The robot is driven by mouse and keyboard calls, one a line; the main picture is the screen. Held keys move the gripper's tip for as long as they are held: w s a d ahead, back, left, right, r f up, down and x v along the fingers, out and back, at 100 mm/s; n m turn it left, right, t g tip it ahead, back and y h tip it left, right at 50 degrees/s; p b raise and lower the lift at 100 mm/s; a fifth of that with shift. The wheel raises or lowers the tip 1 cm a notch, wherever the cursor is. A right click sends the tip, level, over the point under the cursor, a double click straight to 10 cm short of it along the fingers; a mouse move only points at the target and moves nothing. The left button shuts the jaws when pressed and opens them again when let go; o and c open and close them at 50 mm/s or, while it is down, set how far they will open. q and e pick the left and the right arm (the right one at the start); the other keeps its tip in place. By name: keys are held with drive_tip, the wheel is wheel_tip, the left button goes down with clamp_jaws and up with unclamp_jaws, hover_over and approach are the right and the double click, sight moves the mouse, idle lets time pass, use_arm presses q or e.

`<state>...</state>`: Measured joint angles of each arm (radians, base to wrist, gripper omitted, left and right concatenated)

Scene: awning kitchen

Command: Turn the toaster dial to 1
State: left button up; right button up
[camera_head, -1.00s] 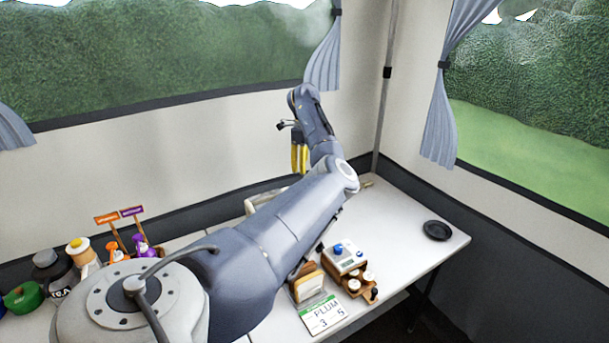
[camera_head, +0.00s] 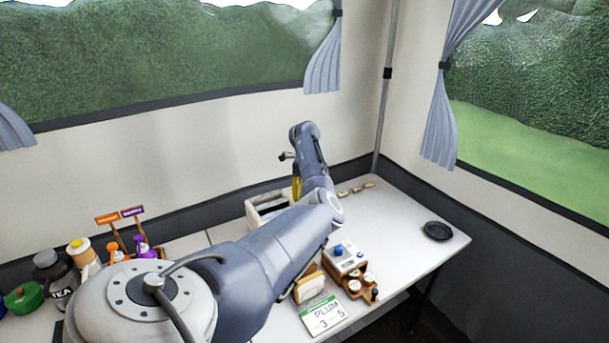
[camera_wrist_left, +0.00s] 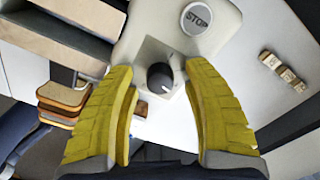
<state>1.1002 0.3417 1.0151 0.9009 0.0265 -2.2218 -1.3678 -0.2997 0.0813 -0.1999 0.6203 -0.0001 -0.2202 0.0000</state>
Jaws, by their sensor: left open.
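The cream toaster (camera_wrist_left: 150,28) fills the top of the left wrist view, with its slots at the upper left, a round STOP button (camera_wrist_left: 196,17) and a dark dial (camera_wrist_left: 160,77). The dial has a light mark near its lower edge; no number is readable. My left gripper (camera_wrist_left: 160,72) is open, its yellow fingers on either side of the dial with gaps, not visibly touching it. In the head view the toaster (camera_head: 254,212) stands on the table partly behind my arm. The left gripper (camera_head: 297,187) shows there as a strip of yellow beside it; the dial is hidden.
Small wooden pieces (camera_head: 357,188) lie right of the toaster. Bread slices (camera_head: 308,288), a PLUM card (camera_head: 322,315) and a box with a blue knob (camera_head: 346,258) stand nearer the front. A black dish (camera_head: 437,231) sits at the right. The table between is clear.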

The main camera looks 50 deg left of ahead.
use_arm(q)
drive_tip(key=shift+o, duration=0.2)
clamp_jaws()
drive_tip(key=shift+n, duration=0.4)
drive_tip(key=n, duration=1.8)
drive_tip(key=shift+n, duration=0.7)
idle(0.3)
